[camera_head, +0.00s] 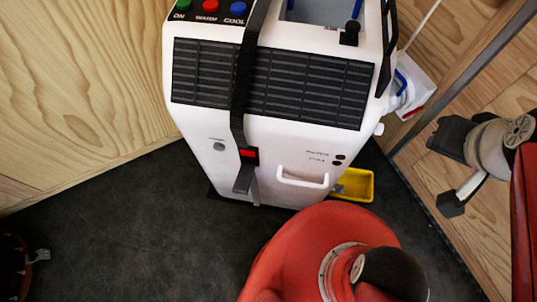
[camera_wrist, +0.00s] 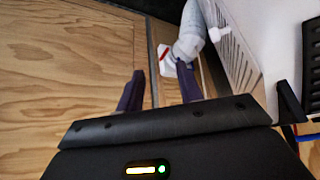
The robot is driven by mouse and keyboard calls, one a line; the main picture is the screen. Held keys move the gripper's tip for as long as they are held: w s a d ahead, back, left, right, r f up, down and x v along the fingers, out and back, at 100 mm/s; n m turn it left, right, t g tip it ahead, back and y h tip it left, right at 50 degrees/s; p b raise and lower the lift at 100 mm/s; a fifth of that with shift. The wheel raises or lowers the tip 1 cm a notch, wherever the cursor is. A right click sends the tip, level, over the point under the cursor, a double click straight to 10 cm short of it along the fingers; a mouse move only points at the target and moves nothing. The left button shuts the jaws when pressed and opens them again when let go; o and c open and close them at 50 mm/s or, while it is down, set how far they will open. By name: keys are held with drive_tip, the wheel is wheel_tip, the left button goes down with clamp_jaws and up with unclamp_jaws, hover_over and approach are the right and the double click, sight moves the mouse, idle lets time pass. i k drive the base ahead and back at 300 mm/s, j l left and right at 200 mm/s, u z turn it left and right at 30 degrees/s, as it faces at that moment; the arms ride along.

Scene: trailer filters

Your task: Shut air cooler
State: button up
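The air cooler (camera_head: 275,165) is a white upright unit in the head view, with a black slatted grille (camera_head: 310,90) and a white front handle (camera_head: 302,180). Its top has a compartment (camera_head: 320,12) that looks open, with a grey inside, blue parts at its edges and a black latch-like piece (camera_head: 350,33) in front. The upper end and any raised lid are cut off by the frame. Part of the cooler's white slotted side (camera_wrist: 230,45) shows at the right of the wrist view. My gripper (camera_wrist: 160,72) has its two dark fingers apart, with nothing between them.
A black strap with a red buckle (camera_head: 249,155) runs down the cooler. Green, red and blue buttons (camera_head: 210,6) sit at its top left. A yellow tray (camera_head: 355,185) stands behind its lower right. A grey hose (camera_wrist: 190,35) lies beyond my fingers. Wooden walls (camera_head: 80,80) enclose a dark floor.

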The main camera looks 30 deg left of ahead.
sight(311, 107)
drive_tip(key=u, duration=0.4)
drive_tip(key=k+l+u, duration=0.1)
drive_tip(key=u, duration=1.2)
drive_tip(key=k+l, duration=0.15)
drive_tip(key=k, duration=0.2)
drive_tip(key=k+l+u, duration=0.1)
drive_tip(key=k, duration=0.25)
